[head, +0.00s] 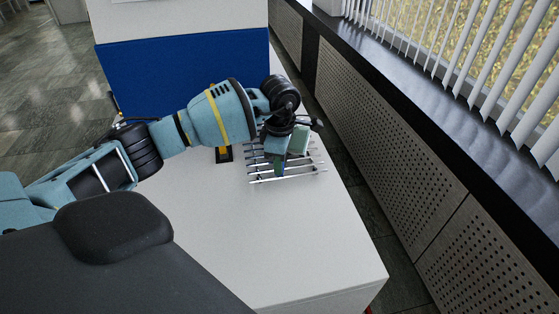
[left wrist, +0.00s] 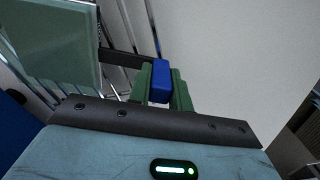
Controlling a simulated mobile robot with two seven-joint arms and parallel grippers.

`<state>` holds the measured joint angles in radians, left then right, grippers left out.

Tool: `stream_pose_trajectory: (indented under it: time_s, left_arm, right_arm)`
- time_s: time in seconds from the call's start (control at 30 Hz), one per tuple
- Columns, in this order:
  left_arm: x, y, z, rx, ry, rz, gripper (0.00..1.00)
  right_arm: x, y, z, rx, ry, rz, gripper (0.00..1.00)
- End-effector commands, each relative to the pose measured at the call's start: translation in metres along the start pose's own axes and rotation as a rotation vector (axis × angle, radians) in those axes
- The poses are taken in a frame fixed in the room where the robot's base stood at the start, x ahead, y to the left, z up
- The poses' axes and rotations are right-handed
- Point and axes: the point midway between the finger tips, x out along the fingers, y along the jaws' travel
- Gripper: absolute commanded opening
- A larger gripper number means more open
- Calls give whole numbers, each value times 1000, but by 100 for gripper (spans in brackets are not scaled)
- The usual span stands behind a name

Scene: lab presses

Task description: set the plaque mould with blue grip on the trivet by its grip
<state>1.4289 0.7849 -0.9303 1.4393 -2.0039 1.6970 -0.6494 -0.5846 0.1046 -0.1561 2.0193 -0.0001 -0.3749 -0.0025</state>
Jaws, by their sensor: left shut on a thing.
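The plaque mould (head: 300,138) is a pale green plate, partly hidden by my left gripper in the head view. It also shows large in the left wrist view (left wrist: 48,45), at the upper left, joined by a dark bar to its blue grip (left wrist: 161,82). My left gripper (head: 280,166) is shut on the blue grip, which sits between its green fingertips (left wrist: 163,92). The trivet (head: 288,180) is a rack of thin metal bars on the white table. The mould is over the trivet; I cannot tell whether it touches the bars. My right gripper is not in view.
A black and yellow object (head: 223,154) stands on the white table (head: 260,225) just left of the trivet. A blue panel (head: 185,70) rises behind. The near part of the table is clear. Its right edge is close to the trivet, beside a perforated wall panel (head: 430,190).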

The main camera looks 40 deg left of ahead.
Motion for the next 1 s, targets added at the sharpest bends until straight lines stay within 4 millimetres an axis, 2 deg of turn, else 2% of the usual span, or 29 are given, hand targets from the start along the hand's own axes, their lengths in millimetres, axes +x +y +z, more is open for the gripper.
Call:
stream_pose_trajectory:
  time_s: [1.0]
  left_arm:
    - [5,1,0,-1,-2,4,0]
  right_arm:
    - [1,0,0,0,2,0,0]
